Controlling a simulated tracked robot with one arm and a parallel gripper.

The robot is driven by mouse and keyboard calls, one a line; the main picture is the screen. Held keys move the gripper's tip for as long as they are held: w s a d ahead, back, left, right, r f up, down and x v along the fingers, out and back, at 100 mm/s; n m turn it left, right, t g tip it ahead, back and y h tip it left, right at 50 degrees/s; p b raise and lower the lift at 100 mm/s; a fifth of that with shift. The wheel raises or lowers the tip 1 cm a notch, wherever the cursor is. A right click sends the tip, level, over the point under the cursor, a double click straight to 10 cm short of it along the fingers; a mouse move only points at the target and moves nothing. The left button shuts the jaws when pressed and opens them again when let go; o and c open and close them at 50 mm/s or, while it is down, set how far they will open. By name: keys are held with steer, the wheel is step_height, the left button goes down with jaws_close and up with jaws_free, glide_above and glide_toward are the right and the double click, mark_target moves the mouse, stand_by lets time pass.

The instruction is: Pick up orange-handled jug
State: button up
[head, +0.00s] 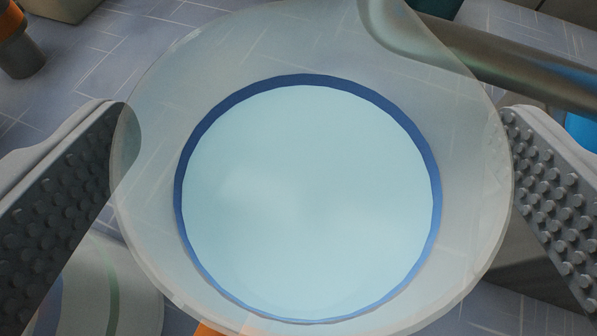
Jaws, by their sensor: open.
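A translucent jug (150,190) fills the middle of the head view, seen from above into its wide mouth. Its lip is drawn out at the upper right, and a dark blue ring surrounds the pale blue round area inside. A small orange piece (207,329) shows at the bottom edge by the jug; it may be the handle, but most of it is out of frame. My gripper (318,115) is open, with one studded finger on each side of the jug. The left fingertip shows through the clear rim. I cannot tell whether either finger touches the jug.
Another translucent vessel (135,285) with green and blue stripes is at the lower left, partly behind the left finger. A metal pipe (520,72) crosses the upper right. An orange and dark object (18,45) stands at the upper left. Bluish tiled floor (75,60) lies around.

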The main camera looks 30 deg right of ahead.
steer(key=shift+x, duration=0.85)
steer(key=shift+c, duration=0.3)
steer(key=c, duration=1.7)
